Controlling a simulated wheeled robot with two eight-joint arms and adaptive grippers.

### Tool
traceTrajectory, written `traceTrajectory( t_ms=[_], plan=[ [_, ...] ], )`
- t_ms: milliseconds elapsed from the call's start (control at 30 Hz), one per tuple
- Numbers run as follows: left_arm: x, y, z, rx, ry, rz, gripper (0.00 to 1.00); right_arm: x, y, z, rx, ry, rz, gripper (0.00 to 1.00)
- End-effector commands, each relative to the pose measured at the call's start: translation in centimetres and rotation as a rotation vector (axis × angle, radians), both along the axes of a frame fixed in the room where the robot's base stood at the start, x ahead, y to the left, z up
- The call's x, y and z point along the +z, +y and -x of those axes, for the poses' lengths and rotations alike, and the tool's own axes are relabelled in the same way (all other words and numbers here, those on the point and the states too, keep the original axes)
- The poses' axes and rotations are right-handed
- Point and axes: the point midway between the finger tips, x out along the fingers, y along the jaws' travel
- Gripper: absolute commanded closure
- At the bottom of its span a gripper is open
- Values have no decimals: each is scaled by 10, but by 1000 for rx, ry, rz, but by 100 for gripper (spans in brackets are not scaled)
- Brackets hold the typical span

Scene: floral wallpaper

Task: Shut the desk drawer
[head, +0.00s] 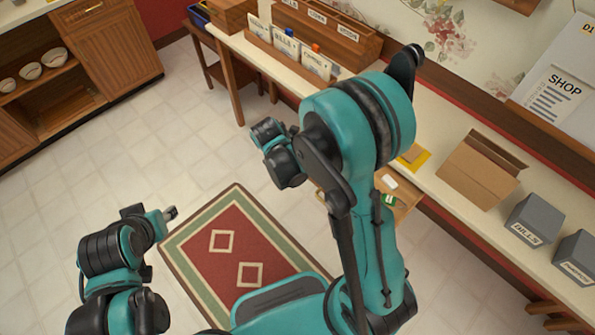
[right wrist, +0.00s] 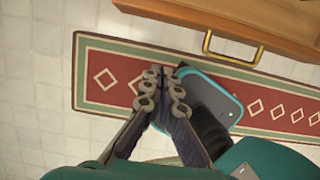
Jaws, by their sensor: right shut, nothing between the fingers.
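The wooden desk drawer (head: 406,208) stands open below the desk top in the head view, partly hidden behind my right arm. A white item and a green item lie in it. Its wooden front (right wrist: 240,18) and brass handle (right wrist: 232,52) show at the top of the right wrist view. My right gripper (right wrist: 162,82) is shut and empty, below and left of the handle in that view, apart from it. In the head view the right fingers cannot be made out. My left gripper (head: 170,213) is at the left above the floor, away from the drawer; its finger opening is unclear.
The long desk (head: 440,132) runs along the wall with an open cardboard box (head: 480,172), grey bins (head: 533,220) and wooden organizers (head: 325,35) on it. A red patterned rug (head: 235,245) lies on the tiled floor. A wooden cabinet (head: 115,50) stands far left.

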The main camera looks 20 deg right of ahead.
Motion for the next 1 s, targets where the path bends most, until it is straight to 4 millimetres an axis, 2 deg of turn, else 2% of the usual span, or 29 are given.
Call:
traceTrajectory(
  t_ms=[500,700,1000],
  plan=[
    [-42,0,0,0,0,0,61,-98,-24,-10,-4,-3,-1,100],
    [-45,0,0,0,0,0,61,-92,-51,-21,-6,-2,-1,100],
    [-47,0,0,0,0,0,61,-91,-59,-24,-2,-2,-1,100]
  ],
)
